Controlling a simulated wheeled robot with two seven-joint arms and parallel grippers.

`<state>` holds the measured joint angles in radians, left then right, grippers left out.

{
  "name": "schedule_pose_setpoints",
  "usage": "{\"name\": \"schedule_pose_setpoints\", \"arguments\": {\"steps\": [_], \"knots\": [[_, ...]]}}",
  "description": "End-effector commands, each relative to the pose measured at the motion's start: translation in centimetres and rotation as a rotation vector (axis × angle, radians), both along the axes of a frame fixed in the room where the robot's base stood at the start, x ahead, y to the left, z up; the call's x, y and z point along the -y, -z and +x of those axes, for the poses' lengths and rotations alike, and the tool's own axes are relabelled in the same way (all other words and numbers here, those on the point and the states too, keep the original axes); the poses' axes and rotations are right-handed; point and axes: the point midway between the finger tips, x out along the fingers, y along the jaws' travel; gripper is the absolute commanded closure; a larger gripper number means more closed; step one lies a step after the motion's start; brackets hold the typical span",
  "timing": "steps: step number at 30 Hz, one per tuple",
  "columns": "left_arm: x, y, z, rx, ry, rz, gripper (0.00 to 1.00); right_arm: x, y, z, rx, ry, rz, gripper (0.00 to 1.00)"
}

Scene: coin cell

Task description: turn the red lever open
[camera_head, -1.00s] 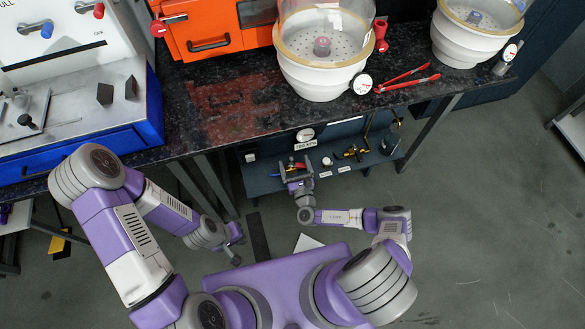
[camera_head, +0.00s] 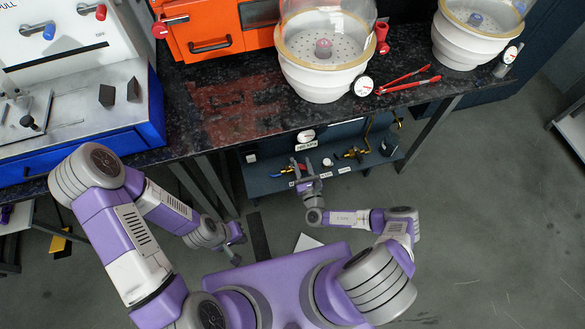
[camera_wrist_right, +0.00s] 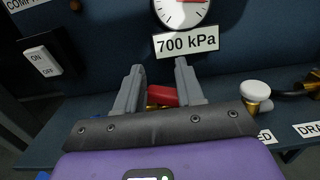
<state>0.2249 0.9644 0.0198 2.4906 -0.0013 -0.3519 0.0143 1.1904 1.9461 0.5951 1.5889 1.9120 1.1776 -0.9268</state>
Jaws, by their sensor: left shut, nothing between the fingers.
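The red lever (camera_wrist_right: 163,95) shows in the right wrist view, with brass below it, on the lower shelf beneath the gauge. My right gripper (camera_wrist_right: 157,84) has its fingers spread, and the red piece appears between and just beyond them; I cannot tell whether they touch it. In the head view, my right gripper (camera_head: 303,164) is at the shelf under the bench, largely covering the lever. My left gripper (camera_head: 236,246) hangs low, left of centre, shut and empty, far from the lever.
A gauge (camera_wrist_right: 181,8) sits above a 700 kPa label (camera_wrist_right: 186,41). A white knob (camera_wrist_right: 255,91) is right of the fingers; an ON/OFF switch (camera_wrist_right: 41,60) is left. The dark bench (camera_head: 235,105) overhangs the shelf (camera_head: 262,184), carrying white pots and an orange oven.

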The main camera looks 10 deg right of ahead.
Motion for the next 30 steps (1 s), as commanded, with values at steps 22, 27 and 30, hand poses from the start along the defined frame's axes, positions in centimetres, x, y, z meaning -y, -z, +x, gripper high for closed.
{"name": "schedule_pose_setpoints", "arguments": {"steps": [22,27,30], "knots": [[0.0,-0.9,0.0,0.000,0.000,0.000,1.00,5.7,0.8,-2.1,-0.022,0.015,-0.015,0.53],[0.0,-0.9,0.0,0.000,0.000,0.000,1.00,5.9,0.9,-2.2,-0.022,0.014,-0.014,0.53],[0.0,-0.9,0.0,0.000,0.000,0.000,1.00,5.9,0.9,-2.2,-0.022,0.013,-0.014,0.53]]}}
